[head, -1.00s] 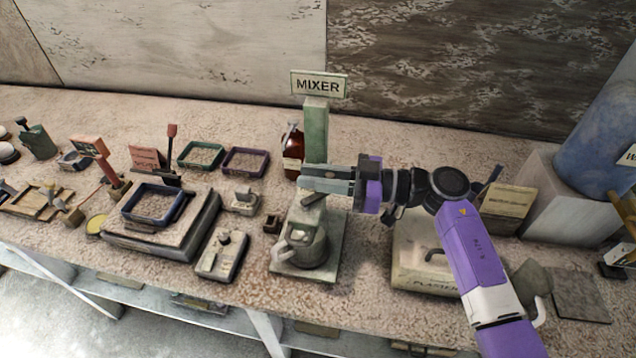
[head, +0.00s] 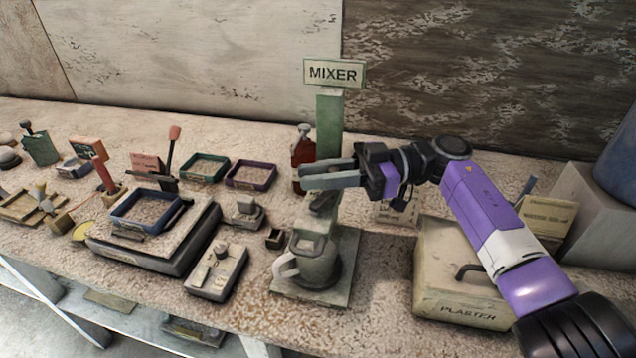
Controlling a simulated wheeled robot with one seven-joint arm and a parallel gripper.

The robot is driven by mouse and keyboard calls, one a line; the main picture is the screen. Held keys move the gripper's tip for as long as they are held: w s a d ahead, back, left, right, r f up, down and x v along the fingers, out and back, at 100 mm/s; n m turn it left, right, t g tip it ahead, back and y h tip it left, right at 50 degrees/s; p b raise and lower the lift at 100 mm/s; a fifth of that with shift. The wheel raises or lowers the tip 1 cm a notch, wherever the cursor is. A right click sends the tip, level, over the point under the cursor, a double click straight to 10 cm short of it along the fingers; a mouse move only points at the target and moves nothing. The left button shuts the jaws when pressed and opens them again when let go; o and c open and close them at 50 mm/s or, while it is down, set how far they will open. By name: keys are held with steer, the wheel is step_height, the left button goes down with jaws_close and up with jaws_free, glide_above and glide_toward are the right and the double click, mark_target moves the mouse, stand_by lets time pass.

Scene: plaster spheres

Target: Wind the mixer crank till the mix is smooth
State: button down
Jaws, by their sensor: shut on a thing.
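The mixer is a green post (head: 329,125) with a "MIXER" sign (head: 334,74) on top and a base plate (head: 345,290) on the bench. A grey jug (head: 316,264) with a pale handle stands on the plate; its contents are too small to make out. My gripper (head: 308,177) comes in from the right in front of the post, above the jug, with its fingers pointing left. It is shut on the crank, which is mostly hidden by the fingers. A grey mixer part (head: 322,203) shows just below the fingers.
A lidded plaster bin (head: 455,290) stands to the right of the mixer. A dark red bottle (head: 302,150) stands behind my fingers. A scale-like block with a blue tray (head: 150,212), a small switch box (head: 217,270) and green and purple trays lie to the left.

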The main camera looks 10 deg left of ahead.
stand_by(0.4)
steer(key=c, duration=1.3)
jaws_free()
steer(key=shift+r+t+p, duration=0.25)
steer(key=shift+t+p, duration=0.05)
steer(key=shift+p, duration=0.6)
